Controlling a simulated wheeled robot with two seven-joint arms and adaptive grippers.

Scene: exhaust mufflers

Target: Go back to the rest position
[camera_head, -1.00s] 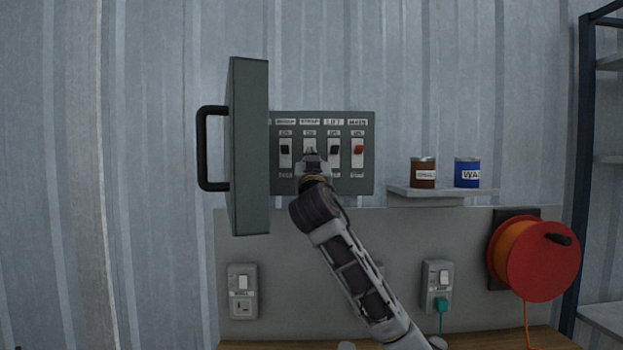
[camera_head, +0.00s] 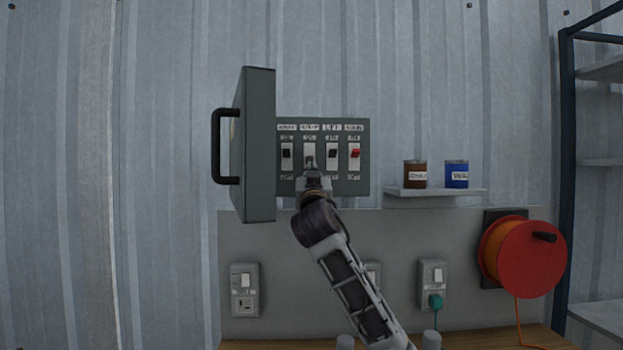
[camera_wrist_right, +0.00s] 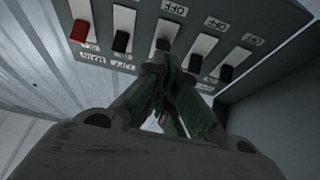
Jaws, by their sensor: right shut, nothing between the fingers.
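My right gripper (camera_head: 310,168) is shut and empty in front of the switch panel (camera_head: 322,187), at the second visible switch from the left. In the right wrist view its closed fingers (camera_wrist_right: 168,68) point at a black toggle (camera_wrist_right: 163,45) on a white plate; I cannot tell whether they touch. The panel carries black toggles and one red toggle (camera_head: 355,153) under a MAIN label, at the right end. In the right wrist view the red toggle (camera_wrist_right: 79,31) is at the left. My left gripper is not in view.
The open grey box door (camera_head: 258,145) with a black handle stands left of the panel. A small shelf (camera_head: 435,193) with a brown can (camera_head: 415,174) and a blue can (camera_head: 456,174), a red cable reel (camera_head: 530,258) and wall sockets are around. A wooden bench lies below.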

